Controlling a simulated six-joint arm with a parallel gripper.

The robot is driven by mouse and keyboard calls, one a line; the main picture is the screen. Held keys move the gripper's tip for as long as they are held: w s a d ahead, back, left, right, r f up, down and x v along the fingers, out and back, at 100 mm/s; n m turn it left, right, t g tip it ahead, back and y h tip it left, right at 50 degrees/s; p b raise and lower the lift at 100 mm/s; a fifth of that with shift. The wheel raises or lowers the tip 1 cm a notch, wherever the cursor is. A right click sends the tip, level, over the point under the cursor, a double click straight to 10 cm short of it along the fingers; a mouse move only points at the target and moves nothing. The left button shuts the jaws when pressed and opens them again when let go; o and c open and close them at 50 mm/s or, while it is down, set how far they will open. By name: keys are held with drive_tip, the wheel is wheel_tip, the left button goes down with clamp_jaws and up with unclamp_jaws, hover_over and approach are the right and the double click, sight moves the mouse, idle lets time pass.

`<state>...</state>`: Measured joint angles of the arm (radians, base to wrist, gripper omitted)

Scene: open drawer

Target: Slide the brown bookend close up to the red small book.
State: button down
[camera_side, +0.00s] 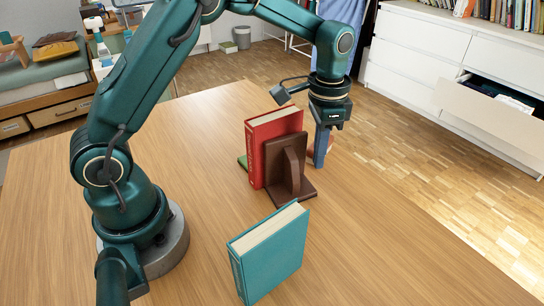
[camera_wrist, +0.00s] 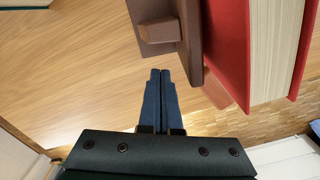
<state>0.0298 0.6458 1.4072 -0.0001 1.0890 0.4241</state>
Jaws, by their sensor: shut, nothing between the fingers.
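The red small book (camera_side: 262,150) stands upright near the middle of the table. The brown bookend (camera_side: 291,170) stands upright in front of it, its plate facing the cover. In the wrist view the bookend (camera_wrist: 188,45) and the red book (camera_wrist: 227,45) are side by side; I cannot tell whether they touch. My gripper (camera_side: 320,164) points down just right of the bookend, its blue fingers low near the table. In the wrist view the fingers (camera_wrist: 160,72) are together and empty, close below the bookend. The bookend hides part of the book.
A teal book (camera_side: 268,252) stands nearer the camera, apart from the bookend. A green piece (camera_side: 242,161) shows at the red book's left foot. The wooden table (camera_side: 400,250) is clear at right. An open drawer (camera_side: 490,110) is beyond the table.

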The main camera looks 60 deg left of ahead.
sight(294, 152)
drive_tip(key=shift+s+a, duration=0.35)
drive_tip(key=shift+s, duration=0.4)
drive_tip(key=shift+s+a, duration=0.35)
drive_tip(key=shift+s, duration=0.35)
drive_tip(key=shift+s+a, duration=0.4)
drive_tip(key=shift+s, duration=0.45)
